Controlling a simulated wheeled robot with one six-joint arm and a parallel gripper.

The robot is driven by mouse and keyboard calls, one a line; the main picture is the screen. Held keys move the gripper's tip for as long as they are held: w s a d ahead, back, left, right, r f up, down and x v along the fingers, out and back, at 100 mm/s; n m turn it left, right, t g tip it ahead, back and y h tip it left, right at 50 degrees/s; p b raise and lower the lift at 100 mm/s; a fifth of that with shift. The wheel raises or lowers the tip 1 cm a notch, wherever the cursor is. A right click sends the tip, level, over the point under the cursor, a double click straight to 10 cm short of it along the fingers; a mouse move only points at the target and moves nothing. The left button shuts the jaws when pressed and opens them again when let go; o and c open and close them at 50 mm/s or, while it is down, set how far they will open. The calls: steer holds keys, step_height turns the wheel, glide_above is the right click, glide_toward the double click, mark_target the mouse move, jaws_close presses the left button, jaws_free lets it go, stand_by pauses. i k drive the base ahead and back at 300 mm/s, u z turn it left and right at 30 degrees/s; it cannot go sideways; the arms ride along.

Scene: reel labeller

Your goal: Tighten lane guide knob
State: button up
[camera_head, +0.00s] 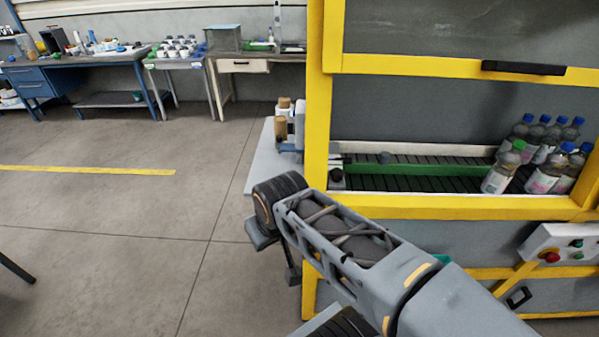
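The lane guide is likely the green rail (430,169) running along the dark conveyor inside the yellow-framed machine. A small dark knob (337,179) sits at the left end of the conveyor, just inside the yellow post. I cannot tell which one is the lane guide knob, or how tight either is. My gripper (290,270) is at the far end of my grey arm, outside the machine, left of and below the dark knob and apart from it. Its fingers are mostly hidden by my wrist.
Several bottles with blue or green caps (505,168) stand on the conveyor's right end. A raised guard door (450,66) is above the opening. A control box with a red button (552,257) is at right.

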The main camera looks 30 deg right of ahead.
mark_target(337, 174)
steer(key=u, duration=1.15)
steer(key=k, duration=0.9)
steer(key=z, duration=0.85)
steer(key=i, duration=0.45)
steer(key=z, duration=0.05)
